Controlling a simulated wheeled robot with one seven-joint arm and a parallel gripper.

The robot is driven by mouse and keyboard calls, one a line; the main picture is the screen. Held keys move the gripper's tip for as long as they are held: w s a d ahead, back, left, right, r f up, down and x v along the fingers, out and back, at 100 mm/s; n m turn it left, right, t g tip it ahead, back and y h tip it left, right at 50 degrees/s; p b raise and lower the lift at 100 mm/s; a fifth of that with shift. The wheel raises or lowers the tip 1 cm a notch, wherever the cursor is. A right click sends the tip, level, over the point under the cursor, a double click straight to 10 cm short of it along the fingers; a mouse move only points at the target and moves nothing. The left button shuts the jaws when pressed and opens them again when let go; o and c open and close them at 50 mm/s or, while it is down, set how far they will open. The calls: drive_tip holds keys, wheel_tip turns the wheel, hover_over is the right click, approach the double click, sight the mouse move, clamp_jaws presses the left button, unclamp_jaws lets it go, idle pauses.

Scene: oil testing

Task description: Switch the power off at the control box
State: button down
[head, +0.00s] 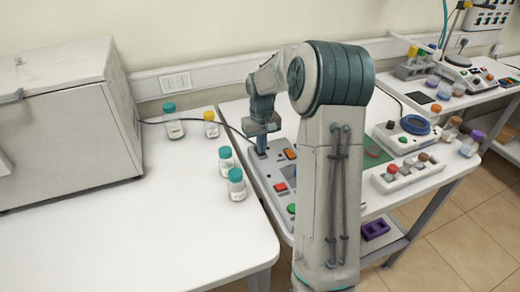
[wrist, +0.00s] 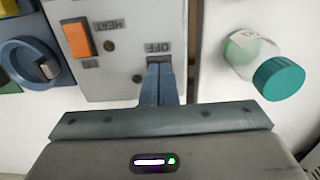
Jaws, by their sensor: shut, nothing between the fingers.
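The control box (head: 255,178) is a light grey panel on the right-hand table in the head view. It has an orange switch, a red button (head: 280,187) and a green button (head: 291,208). In the wrist view the box (wrist: 122,75) shows the orange switch (wrist: 77,39) beside the label HEAT and a label OFF (wrist: 158,47), both upside down. My gripper (head: 261,150) is over the far left end of the box. Its blue-grey fingers (wrist: 160,66) are together and empty, with tips at a dark recess by OFF. They hide what is there, and contact cannot be told.
Bottles with teal caps (head: 236,184) and one with a yellow cap (head: 210,124) stand left of the box. A teal-capped bottle (wrist: 262,62) is close on the right in the wrist view. A large grey cabinet (head: 70,130) stands on the left table, whose front is clear.

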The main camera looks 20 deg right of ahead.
drive_tip(key=shift+r+p, duration=2.2)
drive_tip(key=shift+r, duration=1.15)
drive_tip(key=shift+r, duration=0.1)
drive_tip(key=s+a+r+t, duration=0.1)
drive_tip(key=s+a+r, duration=0.3)
drive_tip(key=s, duration=0.2)
drive_tip(key=s+a+r+t, duration=0.1)
drive_tip(key=s+a+r, duration=0.2)
drive_tip(key=s+r, duration=0.3)
drive_tip(key=s+a, duration=0.2)
drive_tip(key=s, duration=0.6)
drive_tip(key=s+a+f+t, duration=0.1)
drive_tip(key=s+a, duration=0.1)
drive_tip(key=s, duration=0.6)
drive_tip(key=shift+a+t, duration=0.25)
drive_tip(key=shift+t, duration=0.05)
drive_tip(key=c, duration=2.1)
unclamp_jaws()
drive_tip(key=shift+c, duration=0.2)
